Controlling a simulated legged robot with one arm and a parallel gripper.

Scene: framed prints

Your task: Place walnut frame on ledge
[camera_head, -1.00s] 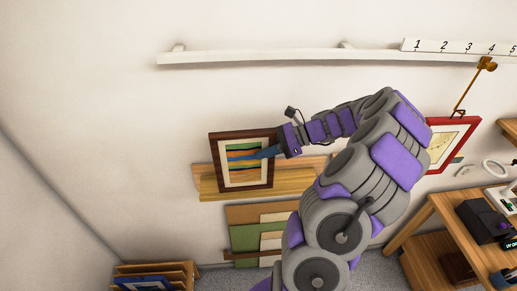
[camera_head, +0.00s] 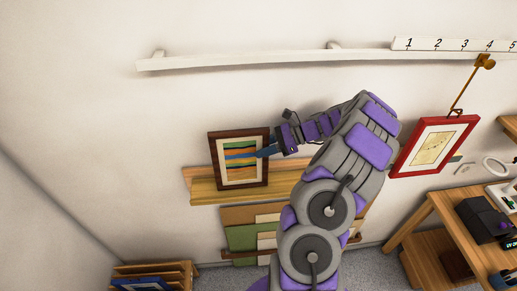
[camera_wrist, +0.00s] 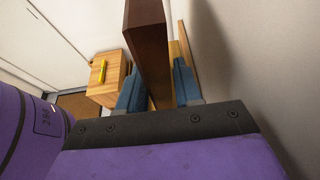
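The walnut frame (camera_head: 238,158) is dark brown, with a striped picture inside a cream mat. It is upright in front of the wooden ledge (camera_head: 287,185) on the wall, and its lower edge overlaps the ledge in the head view. I cannot tell whether it touches the ledge. My gripper (camera_head: 262,153) is shut on the frame's right side, one blue finger crossing the picture's front. In the wrist view, the dark frame edge (camera_wrist: 148,45) stands between the two blue fingers of my gripper (camera_wrist: 157,85).
A white rail (camera_head: 250,60) with a numbered strip runs above. A red frame (camera_head: 433,146) hangs at the right from a brass hook. Flat panels (camera_head: 240,238) lean below the ledge. A wooden bench (camera_head: 440,205) is at the right, a wooden rack (camera_head: 180,270) at lower left.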

